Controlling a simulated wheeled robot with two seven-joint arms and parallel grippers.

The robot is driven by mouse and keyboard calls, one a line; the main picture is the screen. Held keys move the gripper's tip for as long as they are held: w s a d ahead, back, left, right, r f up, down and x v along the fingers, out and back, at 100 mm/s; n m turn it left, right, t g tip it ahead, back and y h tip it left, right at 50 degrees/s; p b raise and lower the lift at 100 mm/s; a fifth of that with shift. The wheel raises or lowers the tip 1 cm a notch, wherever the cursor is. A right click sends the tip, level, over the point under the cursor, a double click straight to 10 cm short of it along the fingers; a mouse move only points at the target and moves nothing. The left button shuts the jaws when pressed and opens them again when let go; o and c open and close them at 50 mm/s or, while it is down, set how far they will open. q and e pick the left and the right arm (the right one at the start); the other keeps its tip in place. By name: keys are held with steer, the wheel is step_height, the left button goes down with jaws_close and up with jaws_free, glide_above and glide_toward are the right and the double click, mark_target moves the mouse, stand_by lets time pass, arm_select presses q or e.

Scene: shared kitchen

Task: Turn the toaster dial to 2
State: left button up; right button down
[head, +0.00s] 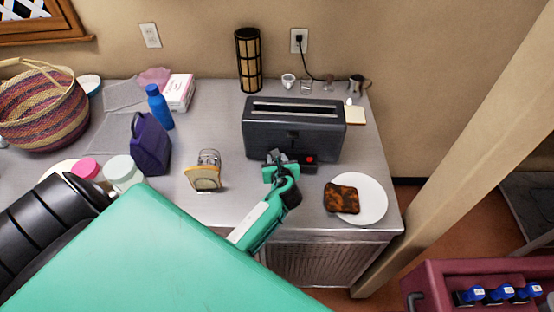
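The black toaster (294,128) stands on the metal counter towards the back wall, with one long slot on top. A small red spot (310,159) shows low on its front, at the right. My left gripper (276,163) is at the lower front of the toaster, just left of the red spot. It covers part of the toaster's front there, and I cannot make out the dial or its setting. Whether the fingers touch the toaster, and whether they are open or shut, is too small to tell. My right gripper is not in view.
A white plate (372,201) with dark toast (341,198) lies right of my gripper, near the counter's (235,207) front edge. A cord (311,66) runs from the wall outlet behind the toaster.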

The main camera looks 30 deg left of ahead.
arm_select(q)
jaws_close()
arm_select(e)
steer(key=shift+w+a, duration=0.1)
arm_select(q)
steer(key=shift+w, duration=0.1)
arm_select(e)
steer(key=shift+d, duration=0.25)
